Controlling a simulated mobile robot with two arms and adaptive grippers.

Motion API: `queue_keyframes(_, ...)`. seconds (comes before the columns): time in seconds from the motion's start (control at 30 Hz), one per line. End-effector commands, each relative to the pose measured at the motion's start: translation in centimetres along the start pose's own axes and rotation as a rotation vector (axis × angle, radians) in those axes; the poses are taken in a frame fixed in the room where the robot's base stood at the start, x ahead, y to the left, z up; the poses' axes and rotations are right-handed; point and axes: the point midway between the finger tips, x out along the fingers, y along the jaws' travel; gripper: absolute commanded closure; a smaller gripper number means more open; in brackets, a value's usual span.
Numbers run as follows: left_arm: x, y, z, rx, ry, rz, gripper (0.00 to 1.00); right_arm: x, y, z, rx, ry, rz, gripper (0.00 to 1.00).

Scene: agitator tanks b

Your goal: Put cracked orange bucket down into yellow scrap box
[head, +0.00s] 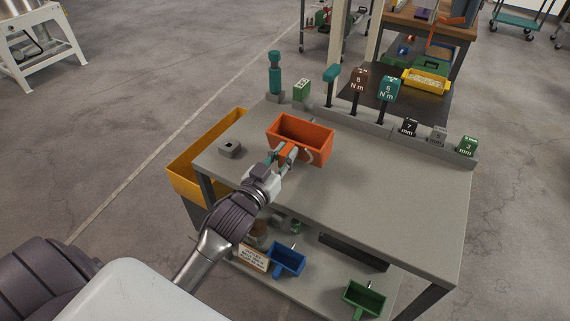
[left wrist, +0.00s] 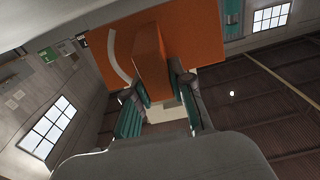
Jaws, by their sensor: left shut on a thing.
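The orange bucket (head: 306,133) is an open rectangular tub with a pale curved mark on its near side. In the head view it is over the far left part of the grey table; I cannot tell whether it touches the top. My left gripper (head: 283,153) is shut on the bucket's near side. In the left wrist view the fingers (left wrist: 160,98) clasp an orange projecting part of the bucket (left wrist: 190,40). The yellow scrap box (head: 183,180) stands at the table's left end, lower than the tabletop, partly hidden by the table. My right gripper is not in view.
The grey table (head: 390,200) is clear at the middle and right. A small grey block (head: 230,149) sits near its left edge. Tools and labelled blocks (head: 389,88) line the back rail. A blue bin (head: 287,259) and a green bin (head: 363,299) are on the lower shelf.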

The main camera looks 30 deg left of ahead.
Motion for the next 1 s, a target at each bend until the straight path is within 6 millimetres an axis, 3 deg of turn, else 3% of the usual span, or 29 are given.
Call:
queue_keyframes(0.1, -0.1, 0.0, 2.1, -0.002, -0.003, -0.001, 1.00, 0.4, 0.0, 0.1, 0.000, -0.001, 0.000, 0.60)
queue_keyframes(0.2, -0.1, 0.1, 2.9, -0.002, 0.000, 0.000, 1.00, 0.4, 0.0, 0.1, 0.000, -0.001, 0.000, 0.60)
queue_keyframes(0.57, -0.2, 0.1, 3.3, -0.001, 0.001, 0.000, 1.00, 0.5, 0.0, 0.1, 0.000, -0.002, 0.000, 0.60)
queue_keyframes(0.6, -0.2, 0.1, 3.4, 0.000, -0.003, 0.000, 0.75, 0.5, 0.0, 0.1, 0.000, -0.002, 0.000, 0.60)
queue_keyframes(0.73, -0.2, 0.1, 3.4, 0.000, -0.003, 0.000, 0.53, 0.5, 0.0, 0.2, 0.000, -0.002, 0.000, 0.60)
queue_keyframes(1.0, -0.2, 0.1, 3.4, 0.000, -0.003, 0.000, 0.53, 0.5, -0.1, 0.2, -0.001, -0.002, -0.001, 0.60)
